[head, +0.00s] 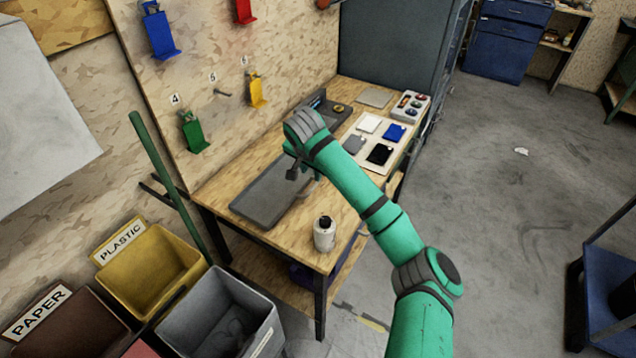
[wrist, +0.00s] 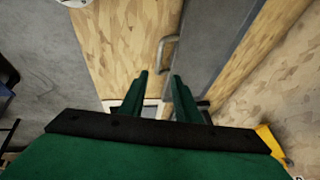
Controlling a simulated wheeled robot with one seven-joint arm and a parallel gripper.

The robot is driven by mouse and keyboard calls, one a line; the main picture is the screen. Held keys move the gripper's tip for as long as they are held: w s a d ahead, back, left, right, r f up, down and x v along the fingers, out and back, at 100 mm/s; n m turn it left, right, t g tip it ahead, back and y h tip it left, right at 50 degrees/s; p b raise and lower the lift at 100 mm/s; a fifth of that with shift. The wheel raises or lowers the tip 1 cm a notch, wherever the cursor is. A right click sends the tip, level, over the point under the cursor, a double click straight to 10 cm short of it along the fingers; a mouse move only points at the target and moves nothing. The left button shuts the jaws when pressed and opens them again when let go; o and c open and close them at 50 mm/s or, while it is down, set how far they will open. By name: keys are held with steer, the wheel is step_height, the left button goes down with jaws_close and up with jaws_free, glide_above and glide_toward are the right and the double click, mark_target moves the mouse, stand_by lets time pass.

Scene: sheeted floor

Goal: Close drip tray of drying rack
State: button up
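A flat dark grey tray (head: 262,200) lies on the wooden workbench in the head view, left of my gripper (head: 303,174). In the wrist view, the grey tray (wrist: 208,38) has a bar handle (wrist: 167,52) on its left edge. My gripper (wrist: 160,76) is open, with a gap between its two green fingers. The handle appears just beyond the fingertips, apart from them, with nothing between the fingers. My arm and hand hide part of the bench behind the tray. I cannot make out a separate drying rack.
A white canister (head: 324,235) stands at the bench's front corner. Pads and a control box (head: 410,107) lie farther back. A yellow plastic bin (head: 150,268) and a grey bin (head: 222,312) stand in front.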

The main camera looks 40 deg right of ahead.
mark_target(314, 185)
steer(key=x, duration=1)
steer(key=shift+d+f, duration=0.2)
steer(key=shift+f, duration=0.15)
jaws_close()
